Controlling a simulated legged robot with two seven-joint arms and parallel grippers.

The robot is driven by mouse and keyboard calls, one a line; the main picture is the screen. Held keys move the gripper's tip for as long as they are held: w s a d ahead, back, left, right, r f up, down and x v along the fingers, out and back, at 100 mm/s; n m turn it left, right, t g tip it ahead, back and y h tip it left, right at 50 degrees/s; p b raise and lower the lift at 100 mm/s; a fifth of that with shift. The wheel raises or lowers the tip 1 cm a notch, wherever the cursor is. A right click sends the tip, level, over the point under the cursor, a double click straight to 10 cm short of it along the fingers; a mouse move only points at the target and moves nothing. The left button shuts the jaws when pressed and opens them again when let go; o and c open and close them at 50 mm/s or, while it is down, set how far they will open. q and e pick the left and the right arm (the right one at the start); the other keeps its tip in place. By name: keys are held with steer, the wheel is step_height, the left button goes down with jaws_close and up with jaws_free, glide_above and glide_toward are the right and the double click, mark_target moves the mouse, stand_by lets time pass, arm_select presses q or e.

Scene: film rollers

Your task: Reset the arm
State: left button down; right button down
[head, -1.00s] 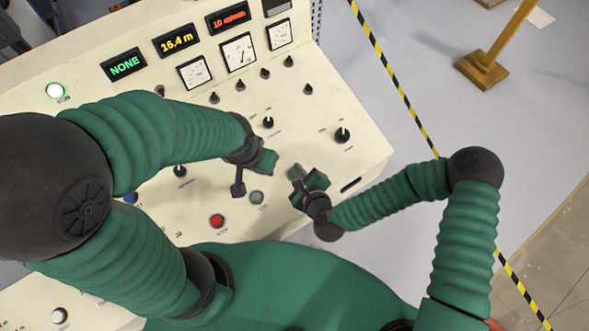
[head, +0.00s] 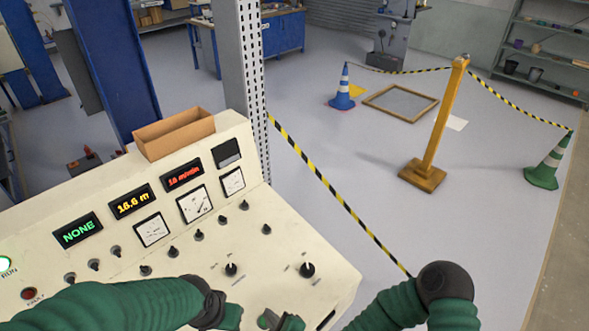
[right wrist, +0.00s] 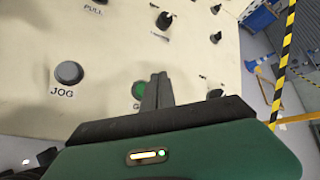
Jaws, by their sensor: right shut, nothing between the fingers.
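The cream control console (head: 270,240) fills the lower left of the head view. My left green arm crosses its front from the left, and my left gripper (head: 228,316) is cut off at the bottom edge, its fingers not clear. My right gripper (head: 268,319) shows just right of it, also partly cut off. In the right wrist view my right gripper (right wrist: 158,80) is shut and empty in front of the console. A green button (right wrist: 139,90) is partly behind its fingers. A grey JOG button (right wrist: 69,73) is to the left. Any contact with the panel cannot be told.
The displays (head: 131,201) read NONE, 16.6 m and a red speed figure. A green RUN lamp (head: 5,264) is lit. A brown open box (head: 174,134) stands on the console's back edge. Striped tape (head: 335,192), a yellow post (head: 440,125) and cones (head: 342,92) mark the floor to the right.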

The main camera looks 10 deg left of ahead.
steer(key=d+n+g+h+b, duration=0.3)
steer(key=d+n+g+h, duration=0.1)
steer(key=d+n, duration=1)
steer(key=s+d+r+n+g+h, duration=0.1)
steer(key=s+d+r+n, duration=0.1)
steer(key=d, duration=0.3)
steer(key=s+d+r+n+h+b, duration=0.1)
steer(key=s+d+r+n, duration=0.1)
steer(key=d, duration=0.4)
steer(key=s+d+r+n+g+h, duration=0.1)
steer(key=s+d+r, duration=0.3)
steer(key=d+r, duration=0.1)
steer(key=shift+d+n+g, duration=0.3)
steer(key=shift+d+n, duration=0.1)
steer(key=shift+d, duration=0.25)
